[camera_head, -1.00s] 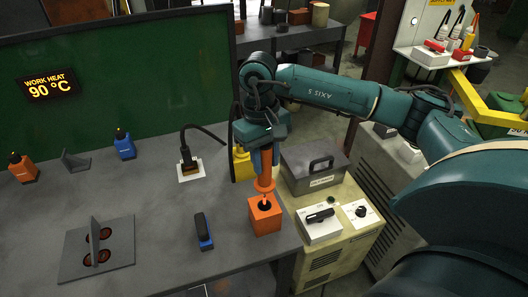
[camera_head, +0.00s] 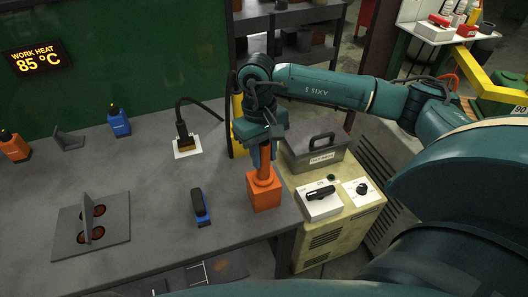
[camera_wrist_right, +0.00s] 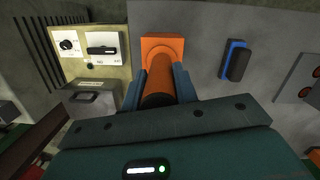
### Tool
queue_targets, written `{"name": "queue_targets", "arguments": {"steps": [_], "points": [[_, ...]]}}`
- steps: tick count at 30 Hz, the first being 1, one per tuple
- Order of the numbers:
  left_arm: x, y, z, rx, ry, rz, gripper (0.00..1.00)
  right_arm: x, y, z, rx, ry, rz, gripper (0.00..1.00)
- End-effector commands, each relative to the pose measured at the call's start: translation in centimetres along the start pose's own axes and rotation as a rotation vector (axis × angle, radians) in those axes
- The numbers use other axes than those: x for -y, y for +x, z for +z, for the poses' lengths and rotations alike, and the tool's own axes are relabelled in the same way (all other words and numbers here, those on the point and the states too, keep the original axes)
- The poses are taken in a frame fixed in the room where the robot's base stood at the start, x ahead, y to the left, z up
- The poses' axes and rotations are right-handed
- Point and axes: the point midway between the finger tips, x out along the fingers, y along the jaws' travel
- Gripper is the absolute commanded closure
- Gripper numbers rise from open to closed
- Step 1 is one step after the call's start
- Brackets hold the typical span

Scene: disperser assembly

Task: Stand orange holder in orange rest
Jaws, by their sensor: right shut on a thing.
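The orange holder (camera_head: 263,171) is an upright orange cylinder. Its lower end meets the top of the orange rest (camera_head: 265,195), a box near the right edge of the grey table. My right gripper (camera_head: 262,155) is shut on the holder from above. In the right wrist view, the holder (camera_wrist_right: 158,82) runs between the two fingers toward the orange rest (camera_wrist_right: 174,46). The holder hides the rest's opening, so how deep it sits I cannot tell. My left gripper is out of view.
A blue-and-black tool (camera_head: 200,206) lies left of the rest. A switch box (camera_head: 320,206) is right.

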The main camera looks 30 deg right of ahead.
Motion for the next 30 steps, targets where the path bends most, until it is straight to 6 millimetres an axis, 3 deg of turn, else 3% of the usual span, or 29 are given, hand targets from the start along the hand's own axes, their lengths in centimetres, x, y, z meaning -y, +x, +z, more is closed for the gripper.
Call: {"name": "queue_targets", "arguments": {"steps": [7,8,16,25,30], "points": [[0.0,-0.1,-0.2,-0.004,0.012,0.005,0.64,0.0,-0.1,0.0,-0.002,0.000,0.000,0.94],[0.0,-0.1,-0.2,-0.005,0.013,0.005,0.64,0.0,-0.1,0.0,-0.002,0.000,0.000,0.69],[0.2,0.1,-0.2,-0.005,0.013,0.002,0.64,0.0,-0.1,0.0,-0.001,0.000,0.000,0.47],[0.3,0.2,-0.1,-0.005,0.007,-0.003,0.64,0.0,-0.2,0.0,0.000,0.001,0.000,0.46],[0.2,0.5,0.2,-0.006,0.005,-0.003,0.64,0.0,-2.4,-0.1,-0.006,0.001,-0.001,0.46]]}}
